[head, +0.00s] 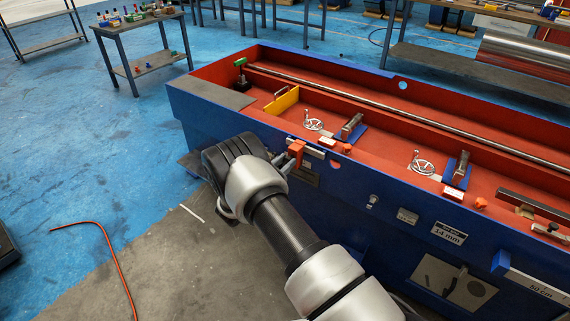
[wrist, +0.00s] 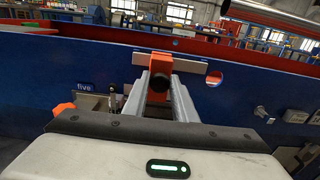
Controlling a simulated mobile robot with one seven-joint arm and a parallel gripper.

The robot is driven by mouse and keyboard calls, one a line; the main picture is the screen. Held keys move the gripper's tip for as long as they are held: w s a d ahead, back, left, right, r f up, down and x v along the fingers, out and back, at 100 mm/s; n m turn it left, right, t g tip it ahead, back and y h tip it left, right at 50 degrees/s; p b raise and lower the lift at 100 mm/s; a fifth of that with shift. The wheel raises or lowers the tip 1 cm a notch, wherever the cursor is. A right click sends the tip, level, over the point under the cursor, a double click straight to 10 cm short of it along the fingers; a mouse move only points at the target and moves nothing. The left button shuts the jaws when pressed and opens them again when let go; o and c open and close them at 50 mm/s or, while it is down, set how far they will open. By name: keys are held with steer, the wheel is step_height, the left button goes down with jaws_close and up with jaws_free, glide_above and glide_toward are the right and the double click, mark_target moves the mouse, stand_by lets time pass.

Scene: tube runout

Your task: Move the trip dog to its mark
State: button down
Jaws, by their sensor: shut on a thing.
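The trip dog looks to be the orange block (head: 297,147) on a short pale rail (head: 314,153) along the front edge of the blue machine. In the wrist view the orange block (wrist: 159,66) has a dark round knob facing me and sits against the rail (wrist: 192,66). My gripper (wrist: 160,92) is shut on the block, one finger on each side. In the head view my gripper (head: 291,158) is partly hidden by my wrist. I cannot make out a mark on the rail.
The red machine bed (head: 365,140) holds handwheels (head: 313,124), a long bar (head: 350,96) and a yellow plate (head: 282,101). A lever (wrist: 113,103) stands out from the panel left of my fingers. An orange hose (head: 108,250) lies on the floor.

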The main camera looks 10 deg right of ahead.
steer(key=shift+w+a+r, duration=0.1)
steer(key=shift+w+a, duration=1.05)
steer(key=shift+a, duration=0.05)
steer(key=c, duration=1.5)
jaws_free()
steer(key=p+v, duration=0.3)
steer(key=v, duration=1.4)
steer(key=shift+s+a, duration=0.15)
steer(key=shift+s, duration=0.05)
